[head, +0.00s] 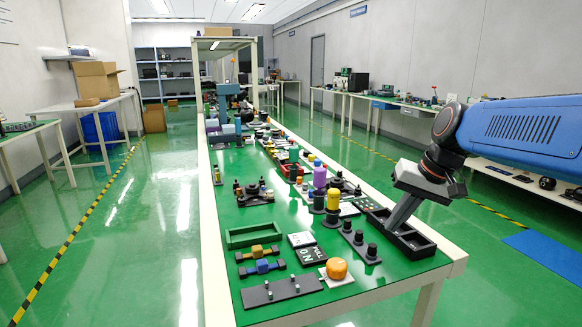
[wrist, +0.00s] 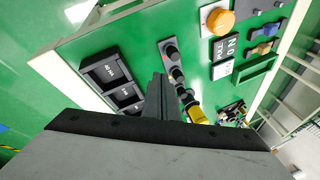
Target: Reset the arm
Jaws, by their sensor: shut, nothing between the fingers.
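My gripper (head: 392,226) is at the right of the head view, its grey fingers pressed together and pointing down over the front right of the green-topped table (head: 225,293). The fingers are shut and empty, and they also show in the wrist view (wrist: 158,82). A black compartment tray (head: 428,248) lies beside and partly behind the fingertips in the head view. The tray shows left of the fingers in the wrist view (wrist: 86,68). A grey plate with black round knobs (head: 359,243) lies just left of the fingers. I cannot tell the exact height of the fingertips above the table.
An orange button (head: 336,268), an ON/PULL block (head: 302,241), a green open tray (head: 253,235), a grey plate with pegs (head: 282,291) and yellow and purple cylinders (head: 333,201) crowd the table. The floor aisle on the left (head: 165,235) is clear.

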